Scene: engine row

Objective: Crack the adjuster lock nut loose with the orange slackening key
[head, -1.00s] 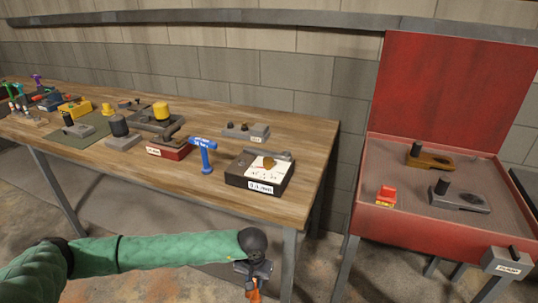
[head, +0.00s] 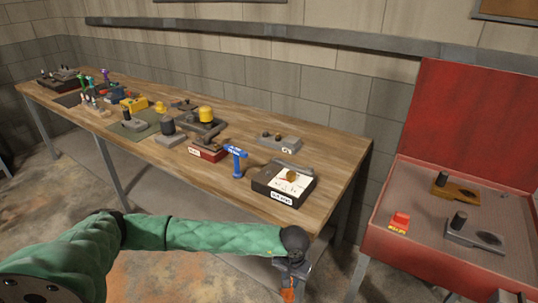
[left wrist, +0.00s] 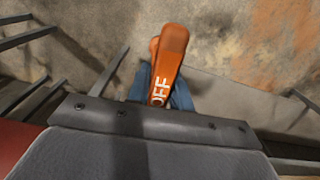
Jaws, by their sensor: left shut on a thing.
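My left gripper (head: 290,275) is low at the front of the workbench, near its right end and below the top. It is shut on the orange slackening key (head: 288,295). In the left wrist view the orange key (left wrist: 168,62) points away from the gripper over the floor and bears the letters "OFF". I cannot pick out the adjuster lock nut for certain among the small fixtures on the bench. My right gripper is not in view.
A long wooden workbench (head: 325,170) carries a boxed dial gauge (head: 284,184), a blue T-handled tool (head: 236,160), a grey block (head: 279,142) and several fixtures. An open red chest (head: 385,238) stands to the right, holding a red-orange piece (head: 399,222). Bare floor lies in front.

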